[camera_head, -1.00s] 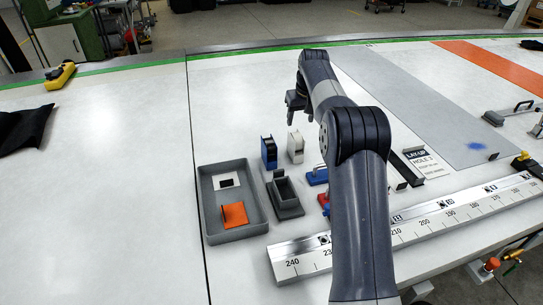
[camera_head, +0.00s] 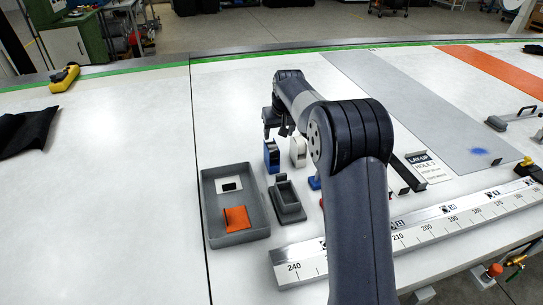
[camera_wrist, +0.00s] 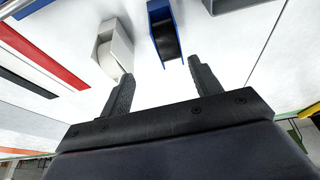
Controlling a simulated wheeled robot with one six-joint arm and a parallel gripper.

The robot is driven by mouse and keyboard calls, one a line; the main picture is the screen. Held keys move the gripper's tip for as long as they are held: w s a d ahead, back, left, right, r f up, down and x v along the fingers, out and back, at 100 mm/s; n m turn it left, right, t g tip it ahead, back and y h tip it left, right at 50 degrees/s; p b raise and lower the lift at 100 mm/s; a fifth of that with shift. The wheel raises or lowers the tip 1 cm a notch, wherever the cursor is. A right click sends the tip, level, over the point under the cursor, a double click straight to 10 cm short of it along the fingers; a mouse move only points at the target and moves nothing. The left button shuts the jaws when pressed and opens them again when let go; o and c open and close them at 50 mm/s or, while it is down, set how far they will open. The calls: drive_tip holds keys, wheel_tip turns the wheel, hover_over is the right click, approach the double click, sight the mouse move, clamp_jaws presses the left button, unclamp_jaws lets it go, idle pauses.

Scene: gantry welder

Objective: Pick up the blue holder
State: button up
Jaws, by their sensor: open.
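The blue holder (camera_head: 272,156) stands on the white table, to the right of the grey tray and left of a white holder. In the wrist view the blue holder (camera_wrist: 163,30) shows at the top, its blue walls around a dark inside. My gripper (camera_head: 278,127) is just beyond and above the blue holder in the head view. In the wrist view my gripper (camera_wrist: 160,75) is open and empty, and the blue holder lies ahead of the gap between the two fingers, apart from them.
The white holder (camera_head: 298,150) stands close beside the blue one; it also shows in the wrist view (camera_wrist: 116,48). A grey tray (camera_head: 207,210) holds an orange piece and a white card. A dark grey holder (camera_head: 287,202) and a long ruler (camera_head: 440,222) are nearer.

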sight(272, 146)
drive_tip(key=shift+s+a+f, duration=0.2)
drive_tip(key=shift+a, duration=0.2)
drive_tip(key=p+x, duration=0.1)
drive_tip(key=x, duration=0.2)
drive_tip(key=p+x, duration=0.1)
drive_tip(key=x, duration=0.3)
drive_tip(key=p+x, duration=0.1)
drive_tip(key=x, duration=0.2)
drive_tip(key=shift+a+f, duration=0.3)
drive_tip(key=shift+c, duration=0.2)
drive_tip(key=c, duration=1.1)
